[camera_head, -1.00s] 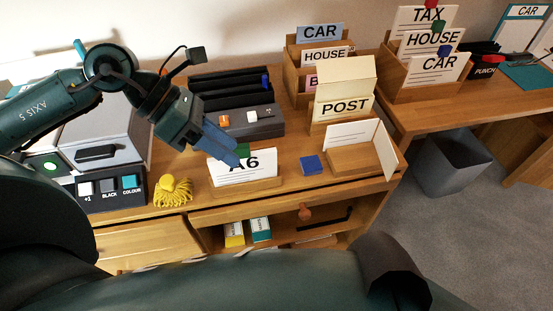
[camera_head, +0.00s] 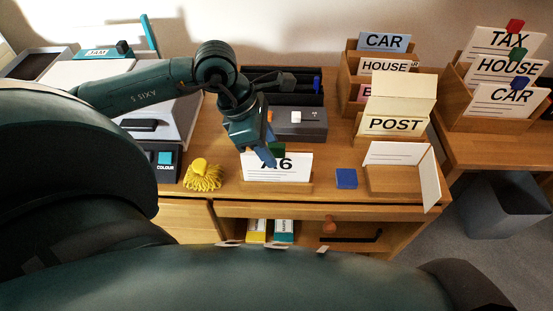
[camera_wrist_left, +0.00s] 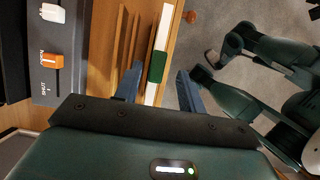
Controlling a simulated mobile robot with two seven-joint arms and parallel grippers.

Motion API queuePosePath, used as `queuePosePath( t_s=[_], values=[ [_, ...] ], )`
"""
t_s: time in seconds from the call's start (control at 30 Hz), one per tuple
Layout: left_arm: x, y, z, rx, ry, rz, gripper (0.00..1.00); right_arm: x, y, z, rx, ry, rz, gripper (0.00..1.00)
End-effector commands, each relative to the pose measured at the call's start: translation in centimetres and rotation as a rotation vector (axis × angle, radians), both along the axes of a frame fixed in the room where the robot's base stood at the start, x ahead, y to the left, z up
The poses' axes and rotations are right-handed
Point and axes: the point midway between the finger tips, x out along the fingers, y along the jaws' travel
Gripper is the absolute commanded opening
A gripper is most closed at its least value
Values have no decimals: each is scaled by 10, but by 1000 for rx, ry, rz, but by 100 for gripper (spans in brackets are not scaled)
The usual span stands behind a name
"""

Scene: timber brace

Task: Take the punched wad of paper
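A white wad of paper (camera_head: 290,167) marked A6 stands upright in a low wooden holder (camera_head: 262,188) at the desk's front, with a green clip (camera_head: 277,150) on its top edge. My left gripper (camera_head: 265,157) points down at the wad's top edge. In the left wrist view my left gripper (camera_wrist_left: 158,85) is open, its blue fingers on either side of the wad (camera_wrist_left: 160,40) and green clip (camera_wrist_left: 157,67), with gaps on both sides. Any punched holes are too small to tell. Parts of my other arm show at the right of the wrist view, but its fingers are unclear.
A yellow tassel-like bundle (camera_head: 203,176) lies left of the holder and a blue block (camera_head: 346,179) right of it. Behind stand a grey device with an orange switch (camera_wrist_left: 50,61) and a POST holder (camera_head: 393,124).

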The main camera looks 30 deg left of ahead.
Motion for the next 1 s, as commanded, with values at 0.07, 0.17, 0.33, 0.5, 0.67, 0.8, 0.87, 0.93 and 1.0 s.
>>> queuePosePath(
  t_s=[0.07, 0.17, 0.33, 0.5, 0.67, 0.8, 0.87, 0.93, 1.0],
  values=[
    [6, -6, -8, -5, 3, -1, 40, 0, -1, 2, -5, 2, 1, 44],
    [13, -12, -21, -5, 4, 0, 40, 0, -1, 4, -10, 0, 1, 44],
    [16, -16, -37, -2, 1, -1, 40, 1, -1, 4, -11, -2, 0, 44],
    [16, -17, -39, 0, 0, -1, 40, 1, -1, 4, -11, -4, 1, 44],
    [16, -16, -39, 0, 0, -1, 33, 2, -1, 4, -11, -5, 1, 44],
    [16, -16, -39, 0, 1, 0, 21, 2, -1, 5, -10, -5, 0, 44],
    [16, -16, -39, 0, 1, 0, 16, 2, -1, 5, -10, -5, 0, 44],
    [16, -16, -39, 0, 1, 0, 11, 2, -1, 5, -10, -6, 0, 44],
    [16, -16, -39, 0, 1, 0, 5, 2, -1, 5, -9, -6, 1, 44]
  ],
)
